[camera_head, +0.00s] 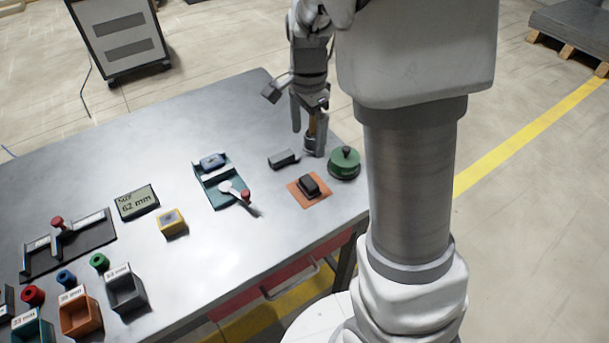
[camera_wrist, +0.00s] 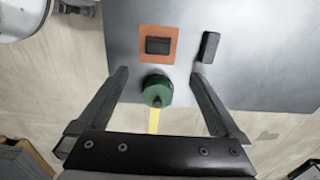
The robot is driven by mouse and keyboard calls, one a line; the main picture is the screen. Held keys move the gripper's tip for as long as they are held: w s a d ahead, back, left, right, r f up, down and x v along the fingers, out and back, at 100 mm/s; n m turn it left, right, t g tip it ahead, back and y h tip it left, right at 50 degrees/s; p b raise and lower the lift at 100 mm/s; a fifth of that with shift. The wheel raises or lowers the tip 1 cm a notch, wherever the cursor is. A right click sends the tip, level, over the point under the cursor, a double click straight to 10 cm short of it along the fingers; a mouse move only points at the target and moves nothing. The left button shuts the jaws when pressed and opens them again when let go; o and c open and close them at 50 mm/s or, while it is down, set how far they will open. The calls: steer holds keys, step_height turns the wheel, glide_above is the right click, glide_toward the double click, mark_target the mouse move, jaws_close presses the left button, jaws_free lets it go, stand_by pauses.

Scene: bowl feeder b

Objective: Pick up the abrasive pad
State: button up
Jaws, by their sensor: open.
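Which item is the abrasive pad is not certain from its look. A flat orange square (camera_head: 297,196) lies near the table's right end with a black block (camera_head: 309,185) on it. The orange square (camera_wrist: 145,58) and the black block (camera_wrist: 158,45) also show in the wrist view. A separate dark grey block (camera_head: 283,159) lies beside them; it shows at the upper right in the wrist view (camera_wrist: 209,46). My gripper (camera_head: 306,142) points down over the table's far right side, open. In the wrist view my gripper (camera_wrist: 161,75) has its fingers spread and nothing held.
A round green object with a knob (camera_head: 344,162) stands near the right edge; it appears between my fingers in the wrist view (camera_wrist: 157,90). A teal fixture (camera_head: 222,192), a display (camera_head: 137,202) and a yellow block (camera_head: 172,222) are left. Coloured bins (camera_head: 78,314) stand front left.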

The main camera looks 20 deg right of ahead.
steer(key=b, duration=0.1)
glide_above(309, 182)
steer(key=f, duration=0.9)
steer(key=shift+w+a, duration=0.1)
steer(key=shift+w, duration=0.15)
steer(key=shift+s+f+b, duration=0.15)
steer(key=shift+f+b, duration=0.65)
steer(key=shift+f, duration=1.9)
steer(key=shift+c, duration=0.3)
jaws_close()
steer(key=shift+r, duration=0.7)
step_height(309, 182, up, 3)
steer(key=shift+p, duration=0.55)
steer(key=s+d+r+p, duration=0.1)
steer(key=s+d+r, duration=0.5)
steer(key=d, duration=0.3)
steer(key=shift+s+d+r, duration=0.35)
steer(key=shift+s+d, duration=0.05)
